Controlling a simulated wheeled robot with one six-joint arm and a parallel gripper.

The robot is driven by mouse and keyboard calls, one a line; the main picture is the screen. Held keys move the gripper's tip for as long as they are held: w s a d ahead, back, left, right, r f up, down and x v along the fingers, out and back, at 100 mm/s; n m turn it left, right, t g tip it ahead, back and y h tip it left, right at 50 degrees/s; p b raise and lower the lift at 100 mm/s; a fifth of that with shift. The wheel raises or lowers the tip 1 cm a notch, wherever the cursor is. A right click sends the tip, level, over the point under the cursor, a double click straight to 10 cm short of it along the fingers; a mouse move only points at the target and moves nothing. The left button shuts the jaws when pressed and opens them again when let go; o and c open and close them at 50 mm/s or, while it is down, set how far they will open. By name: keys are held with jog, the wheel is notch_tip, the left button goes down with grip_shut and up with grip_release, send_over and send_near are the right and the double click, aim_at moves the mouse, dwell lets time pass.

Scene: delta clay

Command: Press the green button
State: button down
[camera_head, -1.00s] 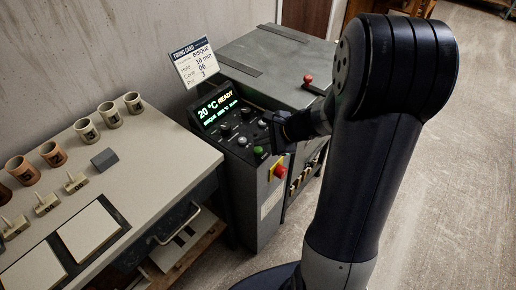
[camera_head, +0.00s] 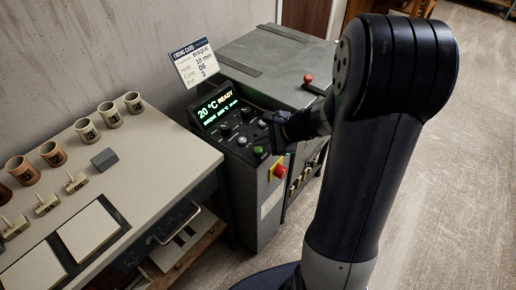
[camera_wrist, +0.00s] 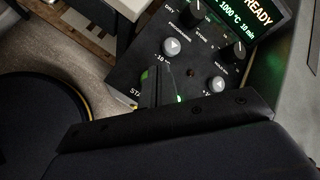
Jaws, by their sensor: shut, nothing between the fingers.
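The green button (camera_head: 259,151) sits low on the dark control panel (camera_head: 228,152) of the kiln, clear of the gripper in the head view. In the wrist view only slivers of green show around the fingers, beside a partly covered label starting "STA"; the rest of the button is hidden. My gripper (camera_head: 272,127) is shut and empty, just above and right of the button in the head view. In the wrist view its closed fingers (camera_wrist: 160,84) point at the panel over the button area. I cannot tell whether they touch anything.
A red button on yellow (camera_head: 279,170) is close below the green one. Knobs and grey buttons (camera_wrist: 172,47) crowd the panel under a lit display (camera_head: 217,112) reading 20 °C READY. A table (camera_head: 150,160) with cups stands left.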

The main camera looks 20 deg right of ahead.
aim_at(261, 151)
jog(key=shift+f+b, duration=0.4)
jog(key=shift+b, duration=0.05)
jog(key=shift+f+b, duration=0.45)
dwell(0.5)
jog(key=shift+r, duration=0.15)
jog(key=shift+r+p, duration=0.7)
jog(key=shift+r, duration=0.05)
notch_tip(261, 151, up, 5)
jog(key=p, duration=0.4)
dwell(0.3)
jog(key=shift+a, duration=0.1)
dwell(0.7)
